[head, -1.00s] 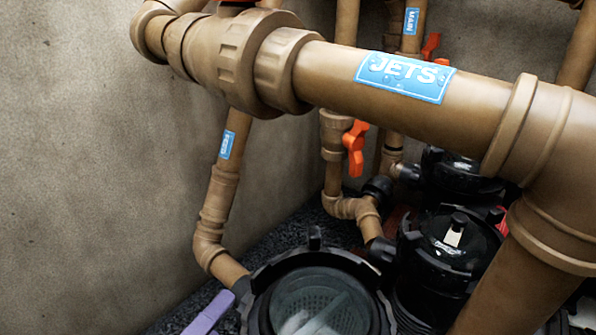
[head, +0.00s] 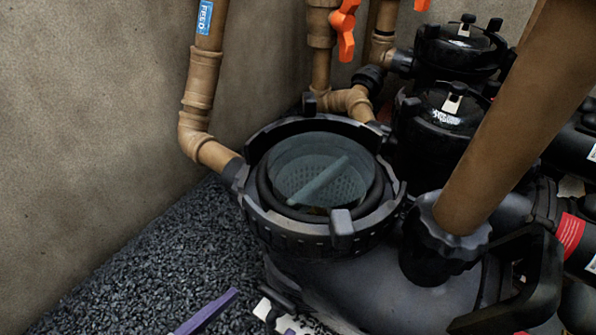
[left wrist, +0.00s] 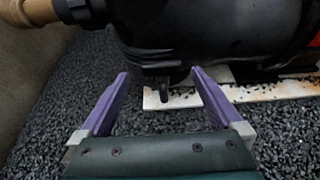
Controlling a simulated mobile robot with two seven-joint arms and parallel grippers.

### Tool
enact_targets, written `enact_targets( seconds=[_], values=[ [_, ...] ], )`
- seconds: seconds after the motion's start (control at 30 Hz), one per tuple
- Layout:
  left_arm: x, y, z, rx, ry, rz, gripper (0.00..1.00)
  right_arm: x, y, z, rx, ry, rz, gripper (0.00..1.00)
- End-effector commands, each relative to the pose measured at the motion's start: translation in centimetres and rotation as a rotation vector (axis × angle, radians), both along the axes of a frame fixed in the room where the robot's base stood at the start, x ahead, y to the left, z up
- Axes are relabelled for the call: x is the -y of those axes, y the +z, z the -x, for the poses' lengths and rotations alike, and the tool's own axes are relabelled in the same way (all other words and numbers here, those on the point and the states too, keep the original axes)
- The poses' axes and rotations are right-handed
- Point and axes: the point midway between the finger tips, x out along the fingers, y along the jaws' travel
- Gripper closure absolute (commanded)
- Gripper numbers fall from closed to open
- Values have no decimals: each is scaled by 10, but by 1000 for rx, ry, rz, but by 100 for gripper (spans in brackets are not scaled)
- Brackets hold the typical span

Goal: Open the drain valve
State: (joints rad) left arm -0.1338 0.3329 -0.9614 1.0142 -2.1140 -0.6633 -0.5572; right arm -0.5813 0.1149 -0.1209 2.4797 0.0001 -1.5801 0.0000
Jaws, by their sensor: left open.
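A small black fitting with a downward stub, which looks like the drain valve, sits low on the black pump body in the left wrist view (left wrist: 162,88). In the head view it shows as a small dark handle (head: 277,300) at the pump's base. My left gripper (left wrist: 160,78) is open, its two purple fingers pointing at the fitting, one on each side in the picture. The fitting looks just ahead of the fingertips; I see no contact. My right gripper is not in view.
The pump's strainer pot (head: 320,185) with a clear lid stands above. A brown pipe (head: 515,115) rises at right. Orange valve handles (head: 347,28) are on pipes behind. A pale slab (left wrist: 240,92) lies under the pump. Dark gravel (head: 160,255) at left is free.

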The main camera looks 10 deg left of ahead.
Motion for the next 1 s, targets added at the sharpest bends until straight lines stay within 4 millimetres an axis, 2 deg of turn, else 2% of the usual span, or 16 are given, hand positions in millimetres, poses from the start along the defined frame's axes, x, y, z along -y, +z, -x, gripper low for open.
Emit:
enact_targets(
  seconds=[0.03, 0.1, 0.3, 0.63, 1.0],
  values=[
    [4, -9, -9, 3, 1, 2, 0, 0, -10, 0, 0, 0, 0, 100],
    [7, -13, -20, 3, 1, 2, 0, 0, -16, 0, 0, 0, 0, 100],
    [14, -19, -39, 1, 1, 1, 0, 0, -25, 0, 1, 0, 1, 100],
    [15, -19, -42, -2, 1, 1, 0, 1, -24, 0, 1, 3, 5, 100],
    [15, -19, -42, -2, 1, 1, 42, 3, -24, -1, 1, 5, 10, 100]
  ],
)
